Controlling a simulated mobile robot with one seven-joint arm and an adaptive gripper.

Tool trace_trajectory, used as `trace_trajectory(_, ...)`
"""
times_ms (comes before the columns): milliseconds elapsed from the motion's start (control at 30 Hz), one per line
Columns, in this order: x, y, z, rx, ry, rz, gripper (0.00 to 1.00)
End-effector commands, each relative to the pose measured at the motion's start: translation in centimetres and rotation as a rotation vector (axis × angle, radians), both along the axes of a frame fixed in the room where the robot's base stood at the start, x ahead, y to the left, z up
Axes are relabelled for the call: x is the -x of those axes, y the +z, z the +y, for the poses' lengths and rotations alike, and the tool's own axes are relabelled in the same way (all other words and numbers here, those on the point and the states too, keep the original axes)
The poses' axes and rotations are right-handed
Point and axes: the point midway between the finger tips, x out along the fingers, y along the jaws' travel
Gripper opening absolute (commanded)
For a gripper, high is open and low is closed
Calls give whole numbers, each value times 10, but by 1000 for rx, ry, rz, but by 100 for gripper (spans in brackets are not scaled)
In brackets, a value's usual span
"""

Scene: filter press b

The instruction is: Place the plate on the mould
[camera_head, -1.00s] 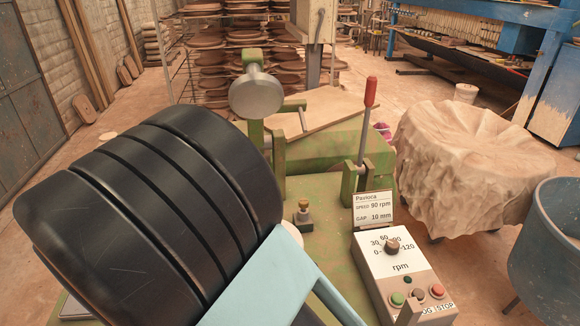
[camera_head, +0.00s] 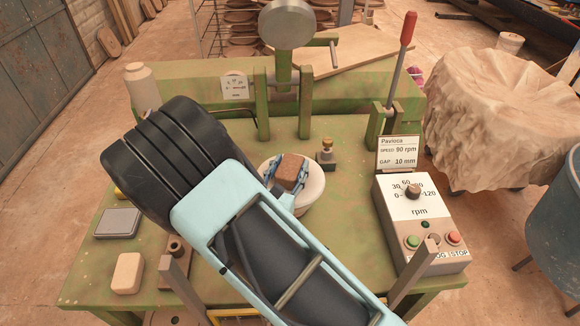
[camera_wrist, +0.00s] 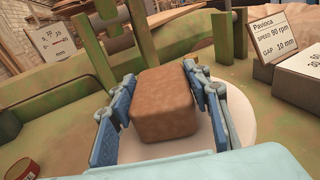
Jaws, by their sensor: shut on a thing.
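My gripper (camera_head: 290,172) has its blue fingers on either side of a brown, clay-like block (camera_wrist: 163,106). The block fills the space between them in the wrist view. In the head view the block (camera_head: 292,168) shows at the end of my light-blue and black arm. A white round piece (camera_head: 311,192) lies beneath the gripper on the green bench, and its rim also shows in the wrist view (camera_wrist: 242,112). I cannot tell whether it is the mould or the plate, nor whether the block touches it. My arm and gripper hide part of it.
A grey press disc (camera_head: 286,24) stands behind on a green frame. A red-handled lever (camera_head: 401,60) and the rpm control box (camera_head: 420,222) are at the right. A brass-topped fitting (camera_head: 327,152) stands close to the gripper. A grey pad (camera_head: 118,223) and a cream block (camera_head: 128,273) lie left.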

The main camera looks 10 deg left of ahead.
Motion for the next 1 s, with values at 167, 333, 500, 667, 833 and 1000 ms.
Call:
trace_trajectory(167,0,1,0,-2,-1,-3,5)
trace_trajectory(333,0,-3,0,-2,-1,-3,5)
trace_trajectory(500,0,-3,0,-1,0,0,60)
trace_trajectory(667,0,-3,0,-1,0,0,62)
trace_trajectory(833,0,-1,0,-1,0,0,62)
trace_trajectory(1000,16,0,3,-1,2,2,62)
